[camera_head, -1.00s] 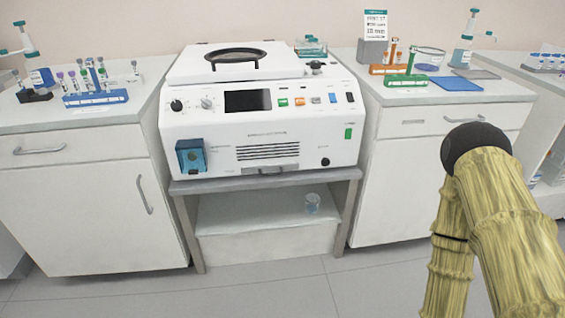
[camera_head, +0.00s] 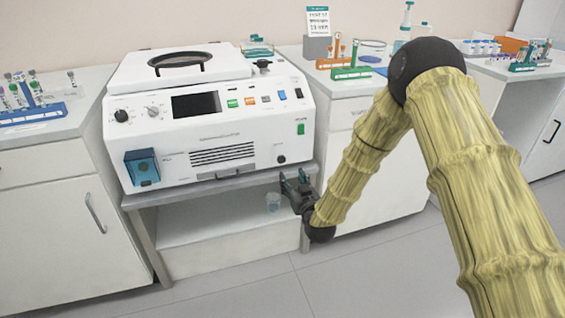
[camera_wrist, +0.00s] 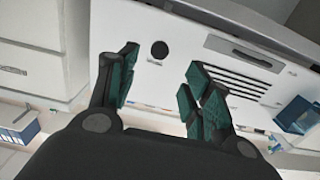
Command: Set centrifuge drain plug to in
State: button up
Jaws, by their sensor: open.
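The white centrifuge (camera_head: 215,125) stands on a low stand. A round black plug (camera_head: 281,159), seemingly the drain plug, is on the lower right of its front panel. In the wrist view this plug (camera_wrist: 159,49) shows between and beyond my fingertips, against the white panel. My gripper (camera_head: 294,179) is open and empty, a little below and to the right of the plug in the head view. In the wrist view the green-padded fingers of my gripper (camera_wrist: 163,62) are spread apart. I see no contact with the plug, and its depth in the panel cannot be told.
A grey handle (camera_head: 222,173) and a vent (camera_head: 222,153) are left of the plug. A blue transparent box (camera_head: 141,167) is at the panel's left. A white cabinet (camera_head: 375,190) stands close on the right.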

aim_at(282, 160)
jog(key=x, duration=0.5)
jog(key=b+x, duration=0.1)
jog(key=x, duration=0.5)
jog(key=shift+w+r, duration=0.1)
jog(key=shift+r, duration=0.15)
grip_shut()
